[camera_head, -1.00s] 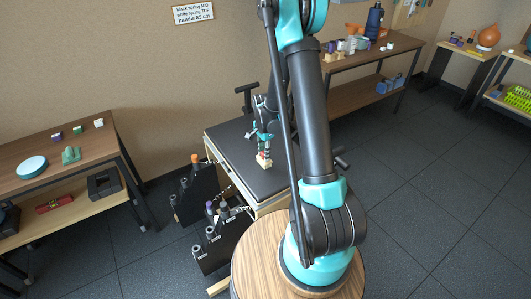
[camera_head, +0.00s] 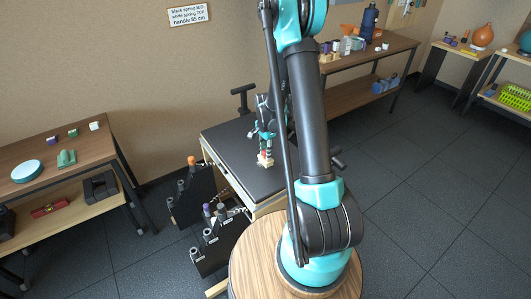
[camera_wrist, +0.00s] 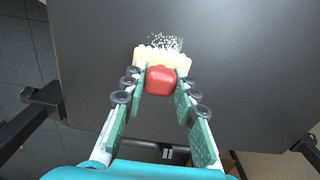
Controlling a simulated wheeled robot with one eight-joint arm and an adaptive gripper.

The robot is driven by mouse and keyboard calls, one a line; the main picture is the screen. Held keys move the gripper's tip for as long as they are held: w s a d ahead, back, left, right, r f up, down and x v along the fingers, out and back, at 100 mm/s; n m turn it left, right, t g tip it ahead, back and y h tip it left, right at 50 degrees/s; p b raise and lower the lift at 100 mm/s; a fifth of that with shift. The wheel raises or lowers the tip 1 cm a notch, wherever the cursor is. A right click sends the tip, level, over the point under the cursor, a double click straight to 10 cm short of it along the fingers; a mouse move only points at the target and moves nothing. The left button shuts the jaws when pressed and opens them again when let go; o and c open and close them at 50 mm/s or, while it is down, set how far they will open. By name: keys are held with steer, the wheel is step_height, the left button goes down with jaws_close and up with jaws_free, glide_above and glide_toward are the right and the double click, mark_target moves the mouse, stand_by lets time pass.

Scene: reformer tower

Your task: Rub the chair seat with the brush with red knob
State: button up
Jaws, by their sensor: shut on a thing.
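The brush with red knob (camera_wrist: 161,80) is between the fingers of my gripper (camera_wrist: 160,84) in the wrist view. Its pale body and bristles show just beyond the knob, over the dark chair seat (camera_wrist: 240,60). A patch of white specks (camera_wrist: 166,42) lies on the seat right beside the bristles. In the head view my gripper (camera_head: 265,148) points down with the brush (camera_head: 265,160) at the black seat (camera_head: 278,182). The brush is at or very close to the seat; contact cannot be told for sure.
Black stands with springs (camera_head: 222,238) are left of the chair. A left shelf table (camera_head: 85,150) holds small blocks and a teal disc. A back table (camera_head: 365,58) holds bottles and blocks. A sign (camera_head: 187,15) hangs on the wall. Floor at right is clear.

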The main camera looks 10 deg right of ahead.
steer(key=shift+s+a+f, duration=0.1)
steer(key=shift+s+a, duration=0.2)
steer(key=shift+a, duration=0.35)
steer(key=shift+s+a, duration=0.25)
steer(key=shift+a, duration=0.35)
jaws_close()
steer(key=shift+w+d, duration=0.3)
steer(key=shift+d, duration=0.4)
steer(key=shift+w+d, duration=0.3)
steer(key=shift+d, duration=0.45)
steer(key=shift+s+a, duration=0.3)
steer(key=shift+a, duration=0.45)
steer(key=shift+s+a+f, duration=0.1)
steer(key=shift+s+a, duration=0.2)
steer(key=shift+a, duration=0.4)
steer(key=shift+w+d, duration=0.3)
steer(key=shift+d, duration=0.45)
steer(key=shift+w+d, duration=0.3)
steer(key=shift+d, duration=0.45)
